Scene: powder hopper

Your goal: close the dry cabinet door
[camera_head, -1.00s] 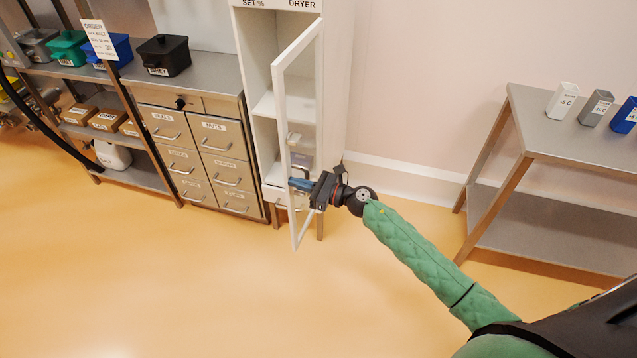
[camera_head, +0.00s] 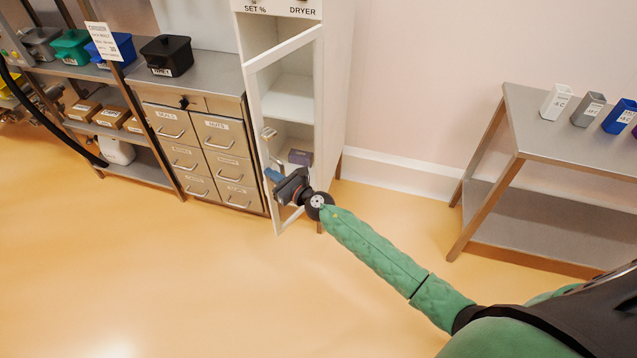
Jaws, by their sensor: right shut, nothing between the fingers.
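The dry cabinet (camera_head: 337,90) is tall and white and stands at the top middle, with SET % and DRYER labels above its opening. Its white-framed door (camera_head: 319,95) stands partly open, swung out toward the left front. A small handle (camera_head: 268,132) shows on the door's left side. A purple box (camera_head: 300,157) sits inside on a low shelf. My right gripper (camera_head: 273,176) is shut and empty at the lower part of the door. It overlaps the frame there; whether it touches is hard to tell. My left gripper is not in view.
A steel drawer unit (camera_head: 196,131) with a black bin (camera_head: 167,55) on top stands left of the cabinet. A steel table (camera_head: 535,132) with several small cups stands at the right. The orange floor (camera_head: 200,270) in front is clear.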

